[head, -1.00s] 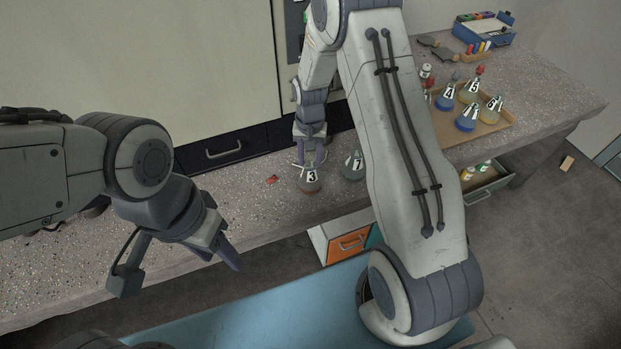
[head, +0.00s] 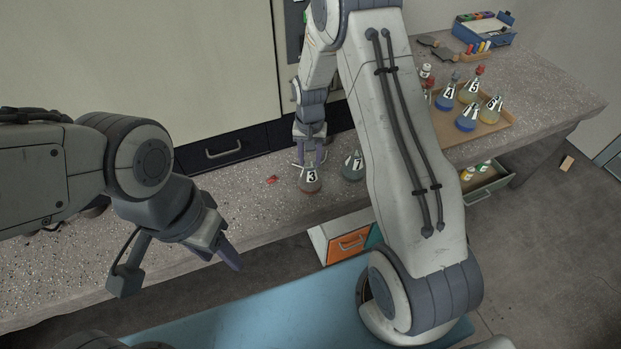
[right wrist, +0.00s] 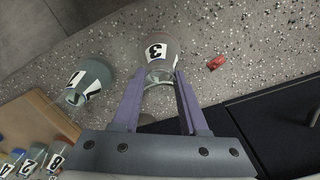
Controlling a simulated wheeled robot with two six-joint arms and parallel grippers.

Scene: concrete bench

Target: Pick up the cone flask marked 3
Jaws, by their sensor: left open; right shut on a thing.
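The cone flask marked 3 (head: 310,182) stands upright on the concrete bench, with a little reddish content at its base. My right gripper (head: 311,163) comes down from above and is shut on the flask's neck. In the right wrist view the flask (right wrist: 158,50) sits between the fingertips of the right gripper (right wrist: 159,82), its label facing the camera. My left gripper (head: 226,252) is open and empty, in front of the bench's near edge at the left.
A flask marked 7 (head: 352,168) stands close to the right of flask 3. A small red object (head: 271,180) lies to its left. A wooden tray (head: 508,128) with several flasks is at the right. An open drawer (head: 488,183) juts out below it.

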